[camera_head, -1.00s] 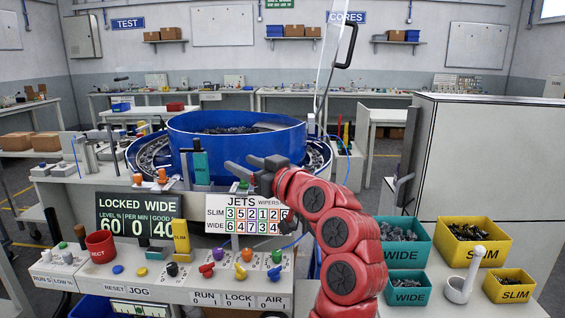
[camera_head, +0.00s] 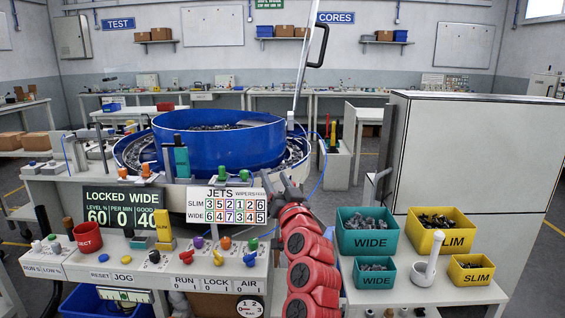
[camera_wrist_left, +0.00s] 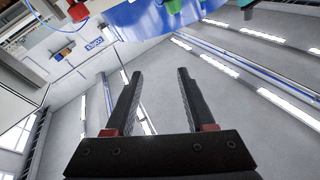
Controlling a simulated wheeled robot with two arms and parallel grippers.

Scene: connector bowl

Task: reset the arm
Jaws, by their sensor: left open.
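My red left arm (camera_head: 311,262) rises from the bottom centre of the head view. Its dark gripper (camera_head: 275,180) points up, just right of the JETS board (camera_head: 222,206) and in front of the blue bowl (camera_head: 218,148). In the left wrist view the two black fingers of the left gripper (camera_wrist_left: 159,74) stand apart with nothing between them. Behind them are the ceiling and its lights, with part of a blue round thing at the top edge. My right gripper is in neither view.
The console (camera_head: 170,272) with knobs and switches lies left of the arm. Green WIDE bins (camera_head: 367,241), yellow SLIM bins (camera_head: 440,240) and a white holder (camera_head: 428,267) stand right of it. A large grey cabinet (camera_head: 470,150) is behind the bins.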

